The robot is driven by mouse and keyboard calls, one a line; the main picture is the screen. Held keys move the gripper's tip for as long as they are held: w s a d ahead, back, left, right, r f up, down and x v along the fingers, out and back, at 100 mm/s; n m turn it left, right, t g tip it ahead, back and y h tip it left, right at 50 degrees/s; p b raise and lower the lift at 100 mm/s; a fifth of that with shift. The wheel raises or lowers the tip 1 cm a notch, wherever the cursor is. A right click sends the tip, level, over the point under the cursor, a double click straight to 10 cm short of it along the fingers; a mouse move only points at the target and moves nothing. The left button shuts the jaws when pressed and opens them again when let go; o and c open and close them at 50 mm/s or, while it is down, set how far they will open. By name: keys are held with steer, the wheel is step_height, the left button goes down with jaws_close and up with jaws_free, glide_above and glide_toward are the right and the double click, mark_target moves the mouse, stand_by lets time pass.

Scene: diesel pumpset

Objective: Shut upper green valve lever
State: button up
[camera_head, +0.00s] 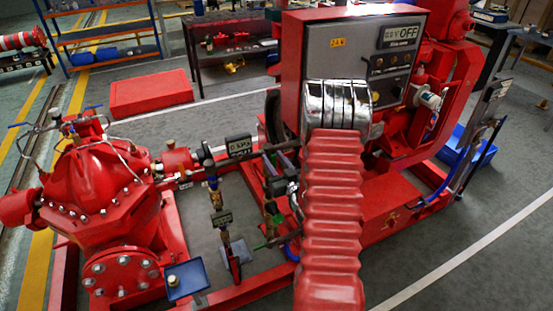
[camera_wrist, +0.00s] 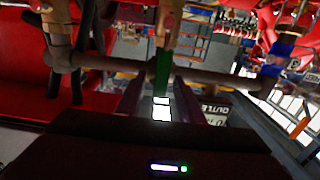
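My gripper (camera_wrist: 158,88) is open, with one dark finger on each side of the lever and gaps between. I cannot tell whether a finger touches it. In the head view small green valve parts (camera_head: 271,209) show beside the red corrugated hose, with another green handle (camera_head: 264,244) lower down.
The red corrugated hose (camera_head: 332,210) with a chrome clamp stands in front of the control box (camera_head: 350,55). A red pump (camera_head: 95,195) is at left. A blue-handled valve (camera_head: 213,184) and an outlet sign (camera_wrist: 216,107) are close by. Pipes crowd the space around my fingers.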

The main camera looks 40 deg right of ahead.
steer(key=shift+w, duration=0.1)
steer(key=shift+c, duration=0.3)
jaws_close()
